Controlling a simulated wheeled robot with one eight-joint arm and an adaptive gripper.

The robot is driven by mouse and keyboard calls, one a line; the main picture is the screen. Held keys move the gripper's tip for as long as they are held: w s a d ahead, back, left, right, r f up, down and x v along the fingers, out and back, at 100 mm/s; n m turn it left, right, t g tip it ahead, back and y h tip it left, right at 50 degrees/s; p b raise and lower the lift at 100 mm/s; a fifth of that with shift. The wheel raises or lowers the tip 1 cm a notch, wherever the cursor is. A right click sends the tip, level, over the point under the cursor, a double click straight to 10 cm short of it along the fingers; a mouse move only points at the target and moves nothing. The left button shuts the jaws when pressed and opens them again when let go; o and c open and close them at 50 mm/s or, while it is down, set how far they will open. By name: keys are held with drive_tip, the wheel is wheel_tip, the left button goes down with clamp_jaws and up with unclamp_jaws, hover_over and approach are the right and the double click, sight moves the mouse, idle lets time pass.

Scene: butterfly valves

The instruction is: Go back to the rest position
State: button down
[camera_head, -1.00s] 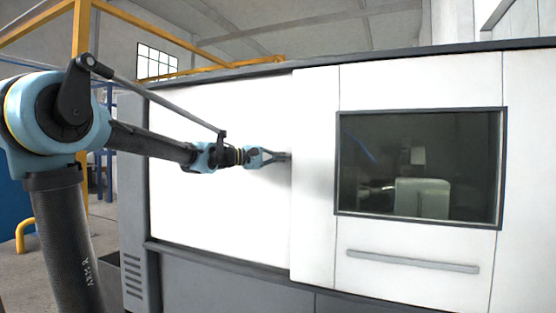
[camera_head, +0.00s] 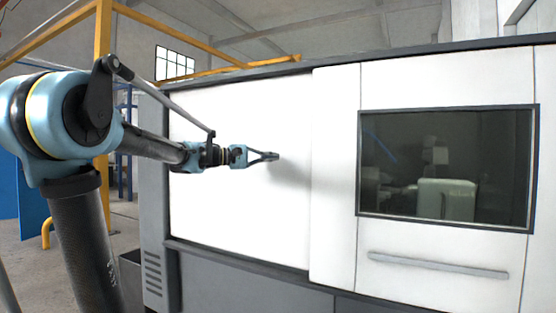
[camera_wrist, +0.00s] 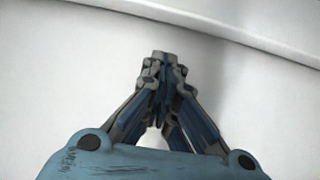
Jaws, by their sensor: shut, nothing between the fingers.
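My gripper (camera_head: 277,156) is shut and empty at the end of my outstretched arm. In the head view it is in front of the white panel of a large machine (camera_head: 240,200), left of the machine's door edge. In the wrist view my gripper (camera_wrist: 163,58) shows its fingertips together, with only the pale panel (camera_wrist: 60,70) behind them. A soft shadow lies on the panel beside the fingers. I cannot tell the exact gap between the fingertips and the panel. No valve is in view.
The machine has a dark window (camera_head: 447,165) and a long grey handle (camera_head: 438,265) at the right. A yellow frame (camera_head: 103,60) and a blue panel (camera_head: 33,200) stand at the left. Open floor (camera_head: 30,262) shows at the lower left.

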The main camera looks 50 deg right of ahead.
drive_tip(key=shift+v, duration=0.75)
